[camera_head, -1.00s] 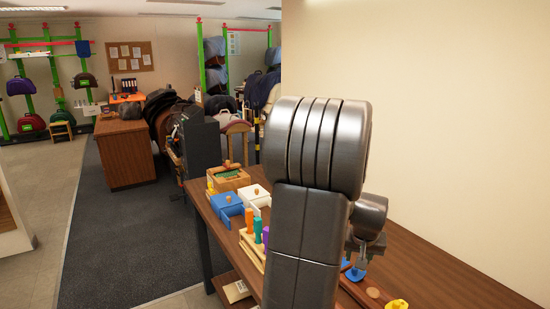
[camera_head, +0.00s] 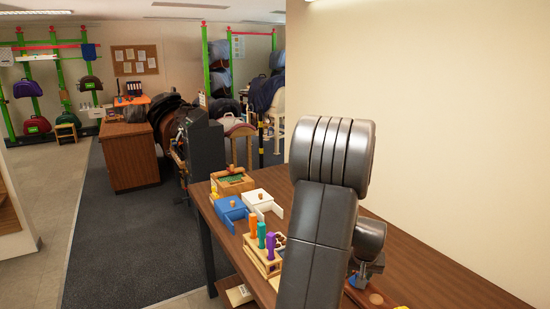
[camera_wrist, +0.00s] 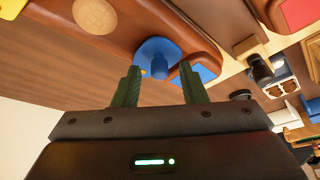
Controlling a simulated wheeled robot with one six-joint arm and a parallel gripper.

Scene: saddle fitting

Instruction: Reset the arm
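My arm (camera_head: 326,215) rises in the middle of the head view, in front of the wooden table (camera_head: 440,270). In the wrist view a blue knobbed piece (camera_wrist: 157,52) lies just beyond the fingertips on a brown wooden board (camera_wrist: 120,22). It looks apart from both fingers, though the exact distance is hard to tell. In the head view the gripper (camera_head: 360,280) is small and partly hidden behind my arm.
A blue box (camera_head: 229,209), a white box (camera_head: 262,203) and a wooden block with coloured pegs (camera_head: 262,257) stand on the table left of my arm. A pale wall (camera_head: 430,110) stands behind the table. The table's right part looks mostly clear.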

